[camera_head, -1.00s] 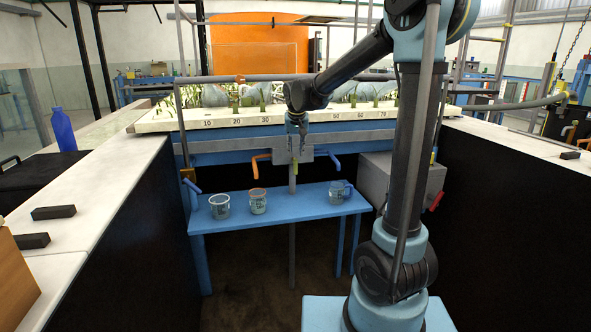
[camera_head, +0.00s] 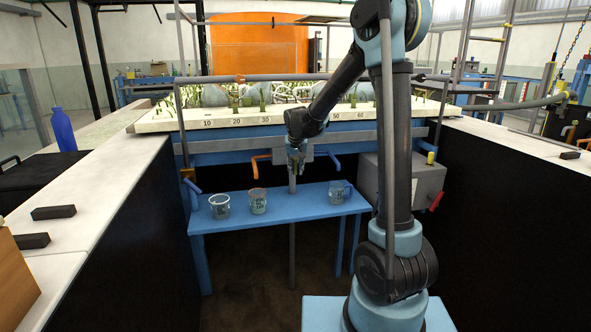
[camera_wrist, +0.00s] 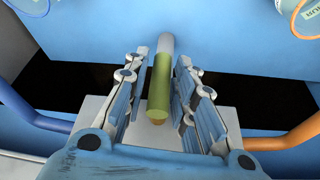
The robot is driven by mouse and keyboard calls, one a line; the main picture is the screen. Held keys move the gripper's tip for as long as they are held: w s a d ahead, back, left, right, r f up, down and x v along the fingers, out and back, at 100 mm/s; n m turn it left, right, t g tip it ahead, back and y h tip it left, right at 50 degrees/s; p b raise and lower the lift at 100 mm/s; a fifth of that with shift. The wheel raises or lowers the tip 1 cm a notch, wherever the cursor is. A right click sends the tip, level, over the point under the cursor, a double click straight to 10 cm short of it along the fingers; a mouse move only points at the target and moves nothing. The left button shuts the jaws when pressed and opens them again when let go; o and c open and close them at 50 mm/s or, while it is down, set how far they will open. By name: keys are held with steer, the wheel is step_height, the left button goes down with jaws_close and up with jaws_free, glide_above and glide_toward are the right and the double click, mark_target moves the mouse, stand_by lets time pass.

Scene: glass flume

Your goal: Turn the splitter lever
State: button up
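The splitter lever (camera_wrist: 160,85) is a short grey rod with a yellow-green grip, seen in the wrist view in front of a grey plate (camera_wrist: 96,108). My gripper (camera_wrist: 159,92) is open, with one finger on each side of the yellow-green grip and a visible gap on both sides. In the head view my gripper (camera_head: 296,165) hangs pointing down in front of the grey splitter plate (camera_head: 308,152) and hides most of the lever there.
An orange pipe (camera_head: 262,157) and a blue pipe (camera_head: 328,153) flank the plate. Below, a blue bench (camera_head: 300,205) holds three clear beakers (camera_head: 220,208). A grey box (camera_head: 425,182) with a red handle (camera_head: 436,201) stands to the right. The flume's white edge (camera_head: 160,122) runs behind.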

steer(key=shift+c, duration=0.4)
jaws_close()
steer(key=shift+h, duration=0.3)
steer(key=h, duration=0.1)
steer(key=t+h, duration=0.1)
steer(key=h, duration=0.1)
steer(key=shift+d+n, duration=0.25)
steer(key=shift+n, duration=0.15)
steer(key=shift+w+d+r+n+t+h, duration=0.15)
steer(key=shift+t+h, duration=0.15)
steer(key=shift+h, duration=0.35)
steer(key=shift+d+n+t+h, duration=0.15)
steer(key=shift+t+h, duration=0.15)
steer(key=shift+h, duration=0.35)
steer(key=shift+o, duration=0.4)
jaws_free()
